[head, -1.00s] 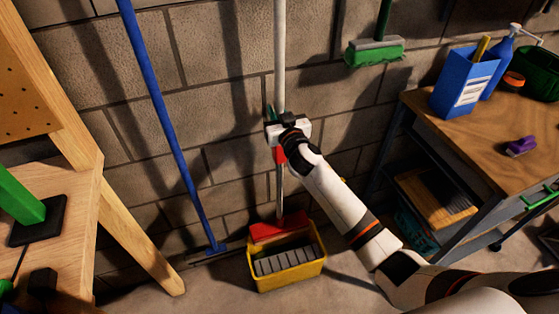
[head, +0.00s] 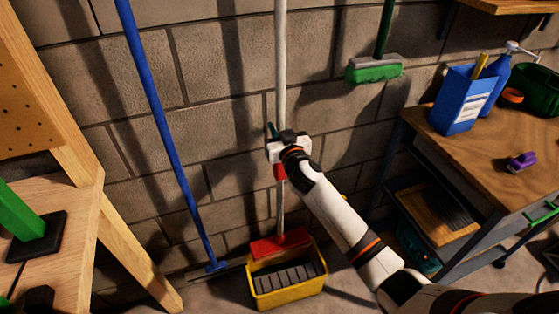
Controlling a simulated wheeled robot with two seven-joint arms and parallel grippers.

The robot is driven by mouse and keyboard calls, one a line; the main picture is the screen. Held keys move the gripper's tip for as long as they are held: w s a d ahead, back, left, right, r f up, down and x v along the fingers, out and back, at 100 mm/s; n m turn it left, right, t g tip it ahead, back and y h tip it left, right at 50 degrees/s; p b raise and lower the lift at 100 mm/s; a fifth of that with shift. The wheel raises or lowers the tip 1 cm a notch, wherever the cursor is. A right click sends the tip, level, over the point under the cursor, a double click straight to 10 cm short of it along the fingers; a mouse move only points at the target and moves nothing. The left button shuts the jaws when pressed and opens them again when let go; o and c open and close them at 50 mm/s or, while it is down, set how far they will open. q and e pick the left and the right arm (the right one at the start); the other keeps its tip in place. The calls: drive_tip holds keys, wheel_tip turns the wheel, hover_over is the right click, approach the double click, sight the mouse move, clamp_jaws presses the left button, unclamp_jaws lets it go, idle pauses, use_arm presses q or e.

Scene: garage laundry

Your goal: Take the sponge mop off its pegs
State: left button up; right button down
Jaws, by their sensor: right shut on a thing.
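The sponge mop (head: 280,75) has a long white pole that runs down from the top edge in front of the block wall. A red collar shows just under my gripper, and a red head (head: 280,243) is at the bottom. My right gripper (head: 282,146) is shut around the pole and hides part of it. The pole looks close to upright. The red head overlaps the back of a yellow bucket (head: 288,297); I cannot tell whether they touch. The pegs are not visible. My left gripper is not in view.
A green brush (head: 375,70) hangs to the right. A wooden workbench (head: 470,150) with a blue box and bottles stands at right, a wooden bench (head: 75,235) at left.

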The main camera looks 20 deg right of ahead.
sight(282, 115)
drive_tip(key=shift+r, duration=0.15)
drive_tip(key=shift+s+r, duration=0.2)
drive_tip(key=shift+r, duration=0.2)
wheel_tip(282, 115, up, 6)
drive_tip(key=shift+r+p, duration=0.1)
drive_tip(key=shift+p, duration=0.35)
drive_tip(key=shift+s, duration=0.55)
drive_tip(key=s+b, duration=0.1)
drive_tip(key=s, duration=1.7)
drive_tip(key=shift+s+b, duration=0.3)
